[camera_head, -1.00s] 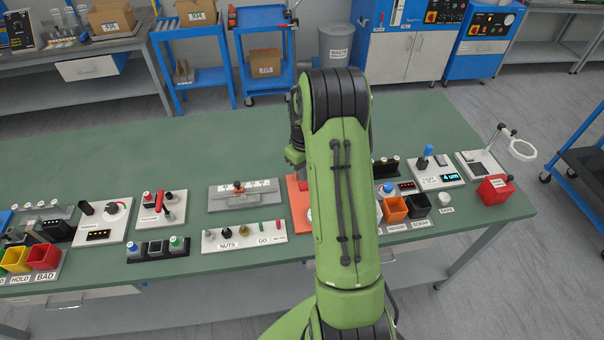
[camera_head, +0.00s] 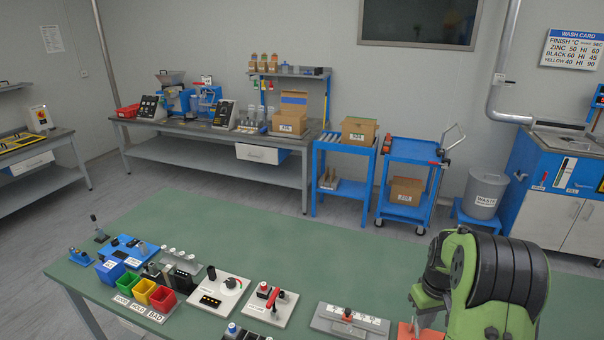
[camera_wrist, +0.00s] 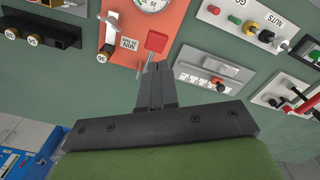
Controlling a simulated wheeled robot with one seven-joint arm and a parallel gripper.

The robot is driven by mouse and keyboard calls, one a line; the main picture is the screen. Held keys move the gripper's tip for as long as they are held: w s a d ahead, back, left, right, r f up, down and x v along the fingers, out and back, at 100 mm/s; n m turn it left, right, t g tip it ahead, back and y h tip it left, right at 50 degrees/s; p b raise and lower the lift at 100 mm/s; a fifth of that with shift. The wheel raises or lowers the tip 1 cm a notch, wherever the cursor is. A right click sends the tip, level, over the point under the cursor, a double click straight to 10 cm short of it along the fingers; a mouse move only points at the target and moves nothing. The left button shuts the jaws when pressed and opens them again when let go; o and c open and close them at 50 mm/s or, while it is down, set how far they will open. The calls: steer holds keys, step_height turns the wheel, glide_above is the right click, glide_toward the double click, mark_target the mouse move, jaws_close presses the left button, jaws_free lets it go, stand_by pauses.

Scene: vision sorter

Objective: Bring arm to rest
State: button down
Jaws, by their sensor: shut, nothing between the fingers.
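My gripper (camera_wrist: 153,82) shows in the wrist view with its two dark fingers together and nothing between them. It hangs over the green bench top (camera_wrist: 95,85). Its tips appear close to a red square piece (camera_wrist: 156,41) at the edge of an orange board (camera_wrist: 174,14); I cannot tell if they touch. In the head view my green arm (camera_head: 490,285) is folded at the lower right, and the gripper is out of sight there.
The bench (camera_head: 200,225) carries a grey fixture plate (camera_head: 347,319), a white panel with a red lever (camera_head: 268,304), a dial panel (camera_head: 222,293) and coloured bins (camera_head: 141,291). The back half of the bench is clear. Blue carts (camera_head: 408,180) stand behind it.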

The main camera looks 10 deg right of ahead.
steer(key=s+a+r+t, duration=0.1)
steer(key=s+a+r, duration=0.3)
steer(key=a+r, duration=0.35)
steer(key=s+a+r+t, duration=0.2)
steer(key=s+a+r, duration=0.3)
steer(key=r, duration=0.4)
steer(key=s+a+r+t, duration=0.2)
steer(key=s+a, duration=0.6)
steer(key=s, duration=0.4)
steer(key=shift+s+a+r, duration=0.2)
steer(key=shift+a, duration=0.15)
